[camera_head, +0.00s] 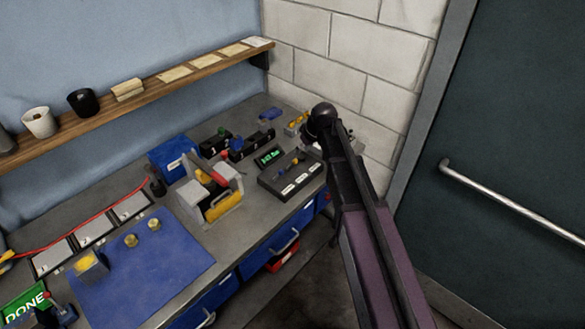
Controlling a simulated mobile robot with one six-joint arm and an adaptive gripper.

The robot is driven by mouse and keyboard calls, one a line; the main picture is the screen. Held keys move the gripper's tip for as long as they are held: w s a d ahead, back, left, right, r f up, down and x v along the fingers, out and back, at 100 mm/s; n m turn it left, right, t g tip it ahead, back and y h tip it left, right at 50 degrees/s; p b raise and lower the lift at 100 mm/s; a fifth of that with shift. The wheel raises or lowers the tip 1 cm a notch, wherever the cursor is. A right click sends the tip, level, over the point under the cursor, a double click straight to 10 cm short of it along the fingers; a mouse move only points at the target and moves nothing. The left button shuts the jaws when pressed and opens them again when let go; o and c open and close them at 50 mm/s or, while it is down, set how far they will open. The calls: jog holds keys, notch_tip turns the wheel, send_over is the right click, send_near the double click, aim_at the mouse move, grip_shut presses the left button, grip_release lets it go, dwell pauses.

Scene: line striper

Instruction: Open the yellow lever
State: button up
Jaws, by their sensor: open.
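A pale boxy machine (193,196) stands on the grey bench, right of the blue mat. A red part sits on its top. A small yellow part (218,177) shows next to the red part, and a longer yellow bar (223,207) runs along its front. I cannot tell for sure which is the yellow lever, or its exact position. My arm (375,250) reaches up from the lower right to a dark joint (322,115) by the wall, right of the machine and apart from it. I cannot make out my gripper's fingers.
A dark control box (290,178) with a green display sits right of the machine. A blue bin (172,155) stands behind it. The blue mat (165,270) holds small yellowish pieces. A wooden shelf (150,85) runs along the wall. A door (510,130) with a rail is at right.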

aim_at(292, 165)
jog(key=shift+b+x, duration=5.1)
jog(key=shift+x, duration=0.85)
jog(key=shift+r, duration=0.1)
grip_shut()
